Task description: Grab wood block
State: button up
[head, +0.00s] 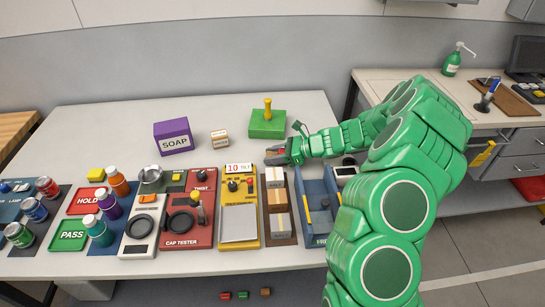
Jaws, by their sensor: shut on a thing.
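My gripper (272,156) is over the far end of the brown tray (292,238), pointing left. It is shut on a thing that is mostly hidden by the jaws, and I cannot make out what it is. Just in front of it, a pale lettered block (275,178) sits in the tray. A tan block (277,200) with a light band and a whitish block (281,224) lie nearer in the same tray. I cannot tell which of these is wood. A small brown block (266,292) shows below the table edge, beside a red and a green one.
A blue bin (316,195) stands right of the tray, close to my arm. A yellow scale (238,205) is on its left. A green base with a yellow knob (267,122), a small carton (219,138) and a purple soap box (173,136) stand behind. The table's back is mostly clear.

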aim_at(273, 154)
jog(key=shift+r, duration=0.15)
jog(key=shift+r, duration=0.25)
notch_tip(273, 154, up, 2)
jog(key=shift+r, duration=0.1)
jog(key=s+d+r, duration=0.1)
jog(key=s+r, duration=0.9)
jog(key=s, duration=0.4)
jog(key=shift+d, duration=0.35)
